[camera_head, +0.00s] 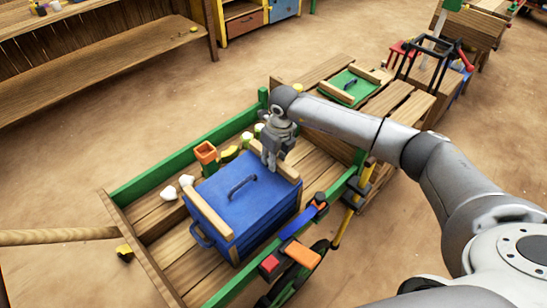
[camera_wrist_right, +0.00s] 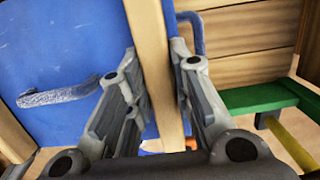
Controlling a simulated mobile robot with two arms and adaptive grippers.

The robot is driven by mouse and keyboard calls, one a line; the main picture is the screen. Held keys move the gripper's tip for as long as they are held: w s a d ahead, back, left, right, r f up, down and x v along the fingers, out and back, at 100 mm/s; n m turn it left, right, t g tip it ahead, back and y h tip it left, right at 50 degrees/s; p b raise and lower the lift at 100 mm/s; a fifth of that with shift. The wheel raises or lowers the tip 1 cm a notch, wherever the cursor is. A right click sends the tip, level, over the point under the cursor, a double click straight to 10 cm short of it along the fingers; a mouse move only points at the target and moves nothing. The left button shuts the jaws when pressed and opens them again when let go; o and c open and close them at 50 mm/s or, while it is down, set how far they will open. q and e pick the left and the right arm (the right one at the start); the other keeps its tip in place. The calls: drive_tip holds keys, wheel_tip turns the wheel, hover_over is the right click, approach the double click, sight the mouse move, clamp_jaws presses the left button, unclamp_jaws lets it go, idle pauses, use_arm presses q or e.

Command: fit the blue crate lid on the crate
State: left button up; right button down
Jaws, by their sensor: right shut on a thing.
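The blue crate (camera_head: 256,238) stands in a wooden cart with green rails. The blue lid (camera_head: 240,200) lies over its top, with a wooden batten along two opposite edges and a blue handle (camera_head: 242,186) in the middle. I cannot tell whether the lid is fully seated. My right gripper (camera_head: 270,163) is at the lid's far right batten (camera_head: 287,170). In the right wrist view the gripper (camera_wrist_right: 158,75) is shut on this batten (camera_wrist_right: 150,30), one finger on each side. A blue side handle (camera_wrist_right: 191,25) of the crate shows beyond it. My left gripper is out of view.
An orange pot (camera_head: 205,153), white lumps (camera_head: 186,181) and small jars stand behind the crate inside the cart. Red and orange blocks (camera_head: 301,253) sit at the near rail. A green lid-like panel (camera_head: 349,86) lies on wooden crates beyond the cart.

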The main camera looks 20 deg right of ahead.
drive_tip(key=c, duration=1.2)
unclamp_jaws()
